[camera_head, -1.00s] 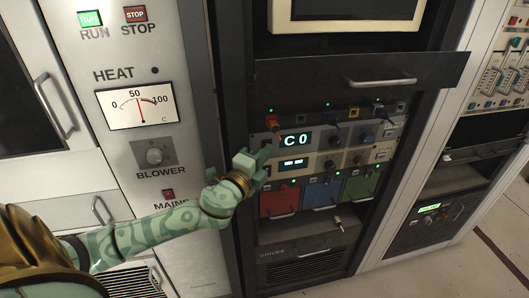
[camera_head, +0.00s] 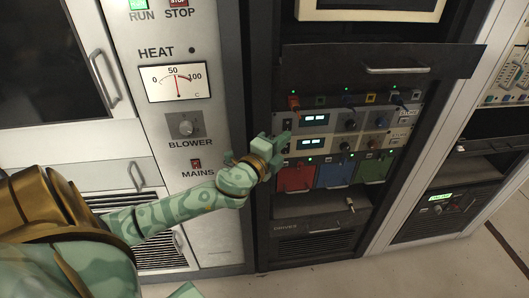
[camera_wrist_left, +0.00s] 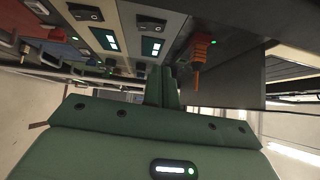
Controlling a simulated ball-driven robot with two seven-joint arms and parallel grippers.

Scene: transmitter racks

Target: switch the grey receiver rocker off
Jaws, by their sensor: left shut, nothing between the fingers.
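The grey receiver (camera_head: 333,120) is the upper of two slim units in the dark rack, with a small lit display. Its dark rocker (camera_head: 287,124) is at the left end; in the left wrist view the rocker (camera_wrist_left: 150,23) shows on the grey panel. The cream unit (camera_head: 330,145) below has its own rocker (camera_wrist_left: 85,12). My left gripper (camera_head: 284,139) is at the left end of these units, close to the rockers. Its fingers (camera_wrist_left: 163,86) are shut and empty; contact with a rocker cannot be told. My right gripper is not seen.
An orange plug (camera_head: 294,103) sticks out just above the grey receiver, close to my fingers in the wrist view (camera_wrist_left: 200,55). Red, blue and green modules (camera_head: 334,172) sit below. A dark drawer front (camera_head: 400,62) juts out above. The MAINS cabinet stands left.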

